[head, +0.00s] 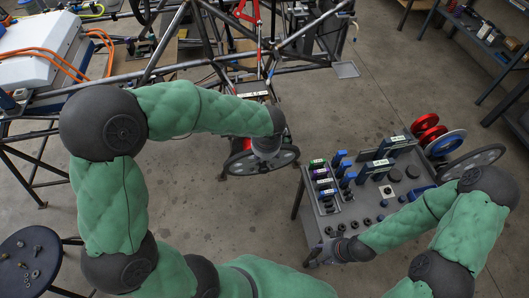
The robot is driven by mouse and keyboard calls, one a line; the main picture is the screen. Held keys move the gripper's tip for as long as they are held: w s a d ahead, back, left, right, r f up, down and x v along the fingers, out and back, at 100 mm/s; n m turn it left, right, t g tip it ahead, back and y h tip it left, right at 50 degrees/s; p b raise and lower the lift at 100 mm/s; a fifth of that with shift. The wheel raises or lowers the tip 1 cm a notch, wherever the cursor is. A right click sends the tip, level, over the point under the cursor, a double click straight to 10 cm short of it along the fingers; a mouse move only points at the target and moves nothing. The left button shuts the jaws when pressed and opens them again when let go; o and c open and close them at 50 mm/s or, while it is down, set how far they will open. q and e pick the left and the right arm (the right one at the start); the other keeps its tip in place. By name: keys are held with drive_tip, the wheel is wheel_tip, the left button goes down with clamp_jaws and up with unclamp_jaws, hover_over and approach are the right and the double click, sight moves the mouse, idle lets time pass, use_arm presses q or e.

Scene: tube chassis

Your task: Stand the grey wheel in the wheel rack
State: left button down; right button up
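A grey spoked wheel (238,166) is at the near end of the tube chassis, seen at a slant. My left gripper (266,153) is over its middle, mostly hidden by my own wrist; I cannot tell whether its fingers hold the wheel. The wheel rack is at the right end of the tool cart, largely hidden by the wheels there: red wheels (428,133), a blue-rimmed wheel (446,143) and another large grey wheel (462,165), partly behind my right arm. My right gripper (322,254) is at the cart's near left corner, apart from both grey wheels; its fingers are too small to read.
The tool cart (310,206) carries purple, green and blue-marked blocks, black sockets and blue trays. The tube chassis (170,68) fills the upper left. A round stool (40,240) with small metal parts stands lower left. Bare floor (225,215) lies between chassis and cart.

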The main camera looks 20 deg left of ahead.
use_arm(q)
drive_tip(key=shift+w+a+r+g+h+p, duration=0.25)
drive_tip(key=shift+w+a+g+h+p, duration=0.25)
drive_tip(key=shift+p, duration=2.05)
drive_tip(key=shift+w+a+r+g+h+p, duration=0.25)
drive_tip(key=shift+w+g+p, duration=0.3)
drive_tip(key=shift+p, duration=1.95)
drive_tip(key=shift+p, duration=0.3)
drive_tip(key=shift+w+f+m, duration=0.15)
drive_tip(key=shift+f+m, duration=0.1)
drive_tip(key=shift+m, duration=0.05)
drive_tip(key=shift+s+d, duration=0.35)
drive_tip(key=shift+s, duration=0.4)
idle(1.6)
